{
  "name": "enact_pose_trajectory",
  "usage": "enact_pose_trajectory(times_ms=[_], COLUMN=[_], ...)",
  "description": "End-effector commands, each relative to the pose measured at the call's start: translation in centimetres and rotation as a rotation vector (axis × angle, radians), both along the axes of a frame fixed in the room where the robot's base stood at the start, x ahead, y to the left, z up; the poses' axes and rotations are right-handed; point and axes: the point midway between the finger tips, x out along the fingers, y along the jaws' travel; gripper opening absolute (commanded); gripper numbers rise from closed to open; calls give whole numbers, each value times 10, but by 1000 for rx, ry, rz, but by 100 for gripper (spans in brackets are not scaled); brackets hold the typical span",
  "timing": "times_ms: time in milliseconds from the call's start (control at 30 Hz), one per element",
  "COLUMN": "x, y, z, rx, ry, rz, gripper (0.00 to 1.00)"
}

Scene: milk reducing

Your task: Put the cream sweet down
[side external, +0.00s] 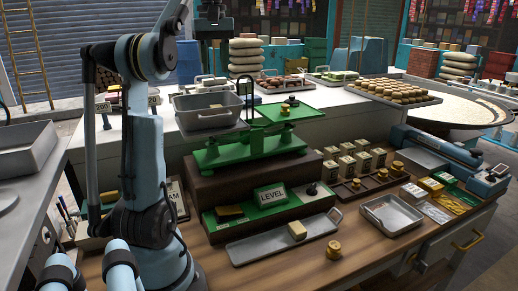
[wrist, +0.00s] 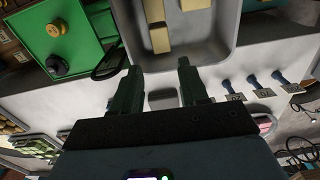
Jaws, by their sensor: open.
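My gripper (wrist: 159,80) is open in the wrist view, with nothing between its fingers. It is at the edge of a grey metal pan (wrist: 222,50) in that picture. Cream sweets lie in the pan: a long block (wrist: 154,10), a smaller block (wrist: 160,40) and another (wrist: 195,4) cut by the frame edge. In the side view the gripper (side external: 213,62) hangs above the pan (side external: 205,123) on the green balance scale (side external: 240,150). Only part of the cream in the pan shows there. Another cream sweet (side external: 297,230) sits on a long grey tray (side external: 265,247).
Wrapped blocks (side external: 348,165) and a rack of brass weights stand right of the scale.

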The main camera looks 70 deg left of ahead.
Motion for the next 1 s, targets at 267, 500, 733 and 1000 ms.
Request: enact_pose_trajectory(times_ms=[267,500,733,1000], x=[1,4,57,111], y=[1,-3,-44,-148], z=[20,25,8,-56], rx=[0,6,89,238], ry=[0,-4,-67,-203], rz=[0,-19,-286,-763], gripper=[44,44,44,44])
